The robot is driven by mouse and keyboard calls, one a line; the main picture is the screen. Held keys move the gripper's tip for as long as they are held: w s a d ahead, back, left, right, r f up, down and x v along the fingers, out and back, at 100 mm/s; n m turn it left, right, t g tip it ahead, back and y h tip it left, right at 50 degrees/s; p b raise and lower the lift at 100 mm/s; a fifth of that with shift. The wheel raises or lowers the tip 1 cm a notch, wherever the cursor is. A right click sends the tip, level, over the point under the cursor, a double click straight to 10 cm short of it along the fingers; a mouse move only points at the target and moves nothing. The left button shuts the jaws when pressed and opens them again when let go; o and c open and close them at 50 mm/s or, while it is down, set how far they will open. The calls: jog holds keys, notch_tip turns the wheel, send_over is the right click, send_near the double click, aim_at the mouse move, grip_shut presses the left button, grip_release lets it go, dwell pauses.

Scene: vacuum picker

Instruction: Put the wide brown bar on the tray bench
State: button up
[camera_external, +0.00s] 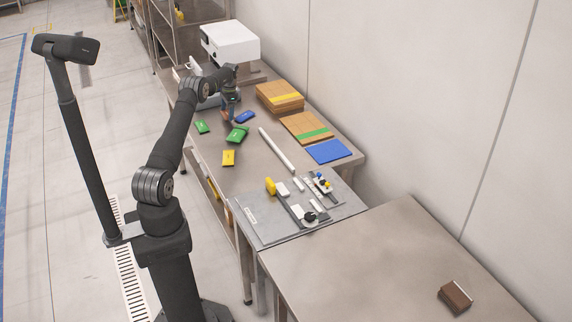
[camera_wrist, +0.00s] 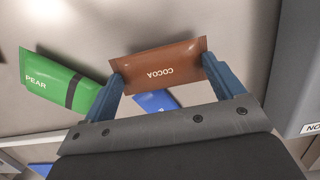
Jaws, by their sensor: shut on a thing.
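The wide brown bar (camera_wrist: 160,64) is a flat packet marked COCOA. In the wrist view it lies between the two blue fingertips of my gripper (camera_wrist: 172,85), which is shut on its two ends. In the external view my gripper (camera_external: 229,104) is low over the far part of the long work table, and the bar is mostly hidden there. A bare steel bench (camera_external: 350,265) stands at the lower right with a small dark brown box (camera_external: 455,297) on it; I cannot tell for certain whether it is the tray bench.
A white machine (camera_external: 230,42), cardboard stacks (camera_external: 279,94), a white rod (camera_external: 276,149) and a grey fixture plate (camera_external: 262,225) occupy the table. The wall bounds the right side. Most of the steel bench is clear.

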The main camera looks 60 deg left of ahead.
jog(key=shift+f, duration=1.05)
jog(key=shift+f, duration=0.2)
jog(key=o, duration=0.9)
jog(key=shift+r, duration=0.1)
jog(key=r, duration=0.4)
jog(key=w+r, duration=0.1)
jog(key=r, duration=0.7)
jog(key=shift+w, duration=0.4)
